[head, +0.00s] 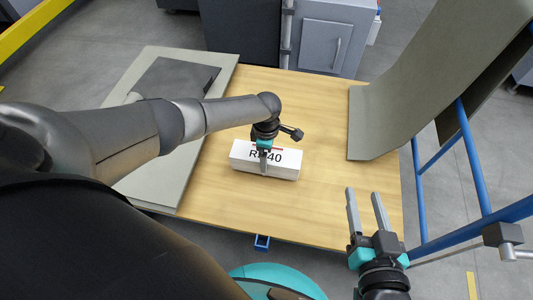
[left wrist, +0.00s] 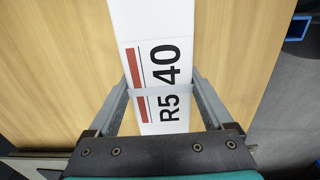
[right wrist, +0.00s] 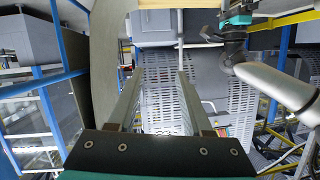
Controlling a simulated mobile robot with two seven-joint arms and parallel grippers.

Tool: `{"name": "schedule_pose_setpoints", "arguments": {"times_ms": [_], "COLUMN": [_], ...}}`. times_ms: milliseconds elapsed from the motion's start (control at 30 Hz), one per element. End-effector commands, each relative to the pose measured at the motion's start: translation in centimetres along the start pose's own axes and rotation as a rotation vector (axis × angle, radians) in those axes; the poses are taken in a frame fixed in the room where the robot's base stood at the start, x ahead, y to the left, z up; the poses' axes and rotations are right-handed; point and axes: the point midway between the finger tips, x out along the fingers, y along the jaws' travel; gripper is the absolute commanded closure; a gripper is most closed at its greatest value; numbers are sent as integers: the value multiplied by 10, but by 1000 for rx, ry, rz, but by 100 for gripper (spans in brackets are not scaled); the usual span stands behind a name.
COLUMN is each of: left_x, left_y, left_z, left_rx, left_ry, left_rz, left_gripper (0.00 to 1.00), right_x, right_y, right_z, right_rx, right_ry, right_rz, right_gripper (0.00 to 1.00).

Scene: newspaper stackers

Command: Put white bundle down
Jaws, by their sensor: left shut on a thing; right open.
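The white bundle (head: 286,170) is a long white block with a red stripe and black lettering reading R5 40, over the middle of the wooden table (head: 335,205). My left gripper (head: 264,160) reaches down over its middle and is shut on it. In the left wrist view the fingers (left wrist: 162,90) lie along both long sides of the bundle (left wrist: 148,25). I cannot tell whether its underside touches the wood. My right gripper (head: 364,194) is open and empty beside the table's front right corner; its parted fingers show in the right wrist view (right wrist: 160,76).
A grey curved chute (head: 425,75) comes down onto the table's right side, with a blue frame (head: 470,155) beyond it. Grey flat plates (head: 190,130) lie at the left edge. A grey cabinet (head: 325,40) stands behind. Bare wood surrounds the bundle.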

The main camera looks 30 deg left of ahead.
Motion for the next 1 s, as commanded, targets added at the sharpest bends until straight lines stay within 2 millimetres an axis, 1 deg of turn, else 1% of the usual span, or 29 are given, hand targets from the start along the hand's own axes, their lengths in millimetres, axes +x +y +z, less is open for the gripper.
{"name": "schedule_pose_setpoints", "arguments": {"times_ms": [200,400,767,900,933,1000], "left_x": [9,13,14,16,18,18], "left_y": [2,2,2,2,0,0], "left_z": [1,1,1,1,0,0], "left_rx": [0,0,0,0,0,0], "left_ry": [-1,-3,-3,-2,1,1], "left_rz": [4,4,4,4,1,1], "left_gripper": [100,100,100,100,14,6], "right_x": [-3,-7,-8,-8,-8,-8], "right_y": [-10,-15,-16,-16,-16,-16], "right_z": [-4,-9,-11,-11,-11,-11], "right_rx": [27,42,46,46,46,46], "right_ry": [121,191,206,206,206,206], "right_rz": [-25,-37,-39,-39,-39,-39], "right_gripper": [50,50,50,50,50,50]}}
